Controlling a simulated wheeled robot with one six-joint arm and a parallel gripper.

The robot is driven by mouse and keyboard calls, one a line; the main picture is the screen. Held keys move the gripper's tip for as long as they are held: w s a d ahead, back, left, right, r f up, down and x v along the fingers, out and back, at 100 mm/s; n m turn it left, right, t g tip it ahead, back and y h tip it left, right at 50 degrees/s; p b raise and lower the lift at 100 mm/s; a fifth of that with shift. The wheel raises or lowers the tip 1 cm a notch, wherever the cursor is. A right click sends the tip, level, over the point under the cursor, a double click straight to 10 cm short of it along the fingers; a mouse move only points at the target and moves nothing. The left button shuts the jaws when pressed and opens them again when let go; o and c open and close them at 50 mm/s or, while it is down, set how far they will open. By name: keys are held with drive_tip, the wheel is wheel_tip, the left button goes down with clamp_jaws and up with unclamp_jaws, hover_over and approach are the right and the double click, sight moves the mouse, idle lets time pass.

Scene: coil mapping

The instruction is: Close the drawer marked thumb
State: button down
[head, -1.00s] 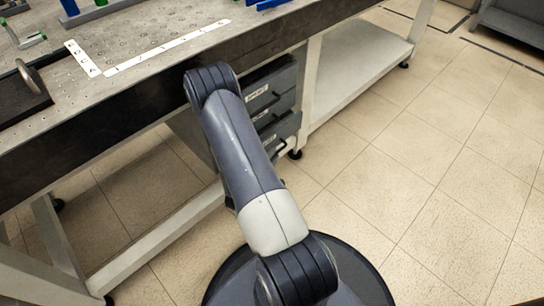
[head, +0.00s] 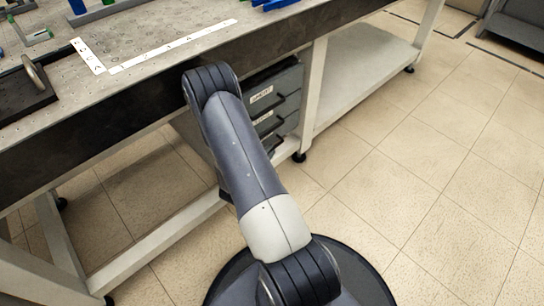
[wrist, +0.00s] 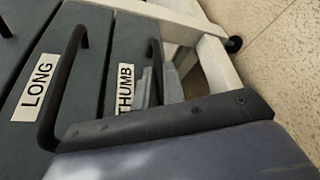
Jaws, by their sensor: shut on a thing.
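The drawer marked THUMB (wrist: 128,50) is in the middle of the wrist view, beside the drawer marked LONG (wrist: 68,55). Its front looks about level with the LONG front; any small gap is hard to judge. My gripper (wrist: 152,86) is shut on the dark bar handle (wrist: 154,48) of the THUMB drawer. My wrist hides part of the handle and the lower end of the drawer front. In the head view the grey drawer unit (head: 285,82) sits under the bench, partly behind my arm; its labels are too small to read, and my gripper is hidden.
The workbench (head: 130,95) overhangs the drawers, with a white L-shaped ruler strip (head: 170,45) on top. A white bench leg (head: 312,90) stands close right of the drawers, with a low shelf (head: 365,65) beyond. Open tiled floor (head: 430,170) lies to the right.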

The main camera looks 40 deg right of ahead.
drive_tip(key=shift+w, duration=0.25)
drive_tip(key=c, duration=1.5)
unclamp_jaws()
drive_tip(key=p+v, duration=0.2)
drive_tip(key=v, duration=0.9)
drive_tip(key=shift+d, duration=0.1)
drive_tip(key=b+x, duration=0.2)
drive_tip(key=x, duration=0.8)
drive_tip(key=shift+d+f, duration=0.15)
drive_tip(key=shift+d, duration=0.3)
drive_tip(key=shift+s, duration=0.45)
